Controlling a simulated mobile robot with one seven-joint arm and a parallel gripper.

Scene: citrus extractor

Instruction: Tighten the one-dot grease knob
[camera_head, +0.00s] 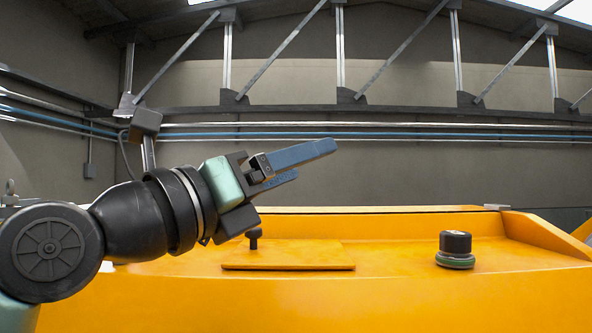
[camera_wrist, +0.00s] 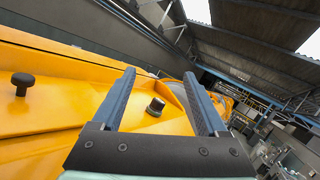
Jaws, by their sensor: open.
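A squat black knob with a green collar at its base (camera_head: 455,250) stands on the right part of the orange machine top. A pale mark shows on its top, but I cannot make out dots. What looks like the same knob (camera_wrist: 156,105) shows between my fingers in the wrist view, farther off and not touched. A smaller black knob (camera_head: 254,238) stands at the left, near a raised orange plate; it seems to show in the wrist view too (camera_wrist: 22,82). My gripper (camera_head: 315,161) is open and empty, above the machine and left of the collared knob.
The orange machine top (camera_head: 400,262) is mostly clear between the raised plate (camera_head: 290,266) and the collared knob. A raised orange rim (camera_head: 545,235) borders it at the right. Pipes (camera_head: 400,134) and metal braces run along the wall behind.

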